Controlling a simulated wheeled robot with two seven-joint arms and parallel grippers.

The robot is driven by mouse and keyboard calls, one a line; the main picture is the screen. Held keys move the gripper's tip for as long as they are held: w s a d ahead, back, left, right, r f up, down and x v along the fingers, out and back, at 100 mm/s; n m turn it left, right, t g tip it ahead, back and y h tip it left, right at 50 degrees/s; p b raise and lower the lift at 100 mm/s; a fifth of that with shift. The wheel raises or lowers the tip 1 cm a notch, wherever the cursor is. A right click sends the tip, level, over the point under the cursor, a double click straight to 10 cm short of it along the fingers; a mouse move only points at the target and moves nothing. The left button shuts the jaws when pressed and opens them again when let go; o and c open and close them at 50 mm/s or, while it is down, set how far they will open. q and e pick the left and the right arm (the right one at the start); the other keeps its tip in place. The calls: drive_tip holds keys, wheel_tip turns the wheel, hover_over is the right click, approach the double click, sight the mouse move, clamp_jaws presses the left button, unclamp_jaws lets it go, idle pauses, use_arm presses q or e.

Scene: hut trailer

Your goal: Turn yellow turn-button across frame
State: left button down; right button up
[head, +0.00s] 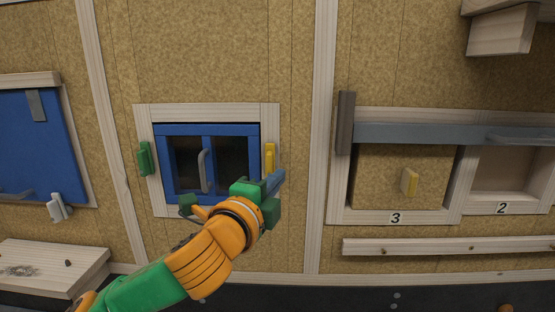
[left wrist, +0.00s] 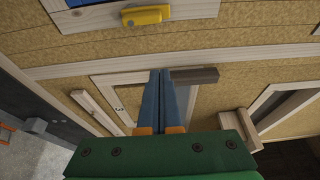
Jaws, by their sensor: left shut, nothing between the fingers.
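The yellow turn-button (head: 270,160) sits upright on the right side of the pale wooden frame (head: 207,110) around a small blue window (head: 208,160). It lies along the frame piece, clear of the blue window. It also shows at the top of the left wrist view (left wrist: 146,15). My left gripper (head: 276,181) is just below and slightly right of the turn-button, with its blue fingers together and empty. In the left wrist view its fingers (left wrist: 162,85) point away from the button, with a visible gap. I cannot tell its exact distance from the wall. My right gripper is not in view.
A green turn-button (head: 144,158) sits on the frame's left side. A grey handle (head: 203,170) is on the window. To the right are a grey bar (head: 430,133) and door 3 (head: 385,180) with a yellow knob (head: 409,181). A wooden ledge (head: 50,265) juts out lower left.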

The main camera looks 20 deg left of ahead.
sight(274, 162)
use_arm(q)
drive_tip(key=w+p, duration=0.5)
drive_tip(key=w, duration=0.6)
drive_tip(key=a, duration=0.1)
drive_tip(key=s+a+p, duration=0.1)
drive_tip(key=s+a, duration=0.1)
drive_tip(key=shift+a, duration=0.35)
drive_tip(key=shift+w+d+f, duration=0.1)
drive_tip(key=shift+w+d+f, duration=0.1)
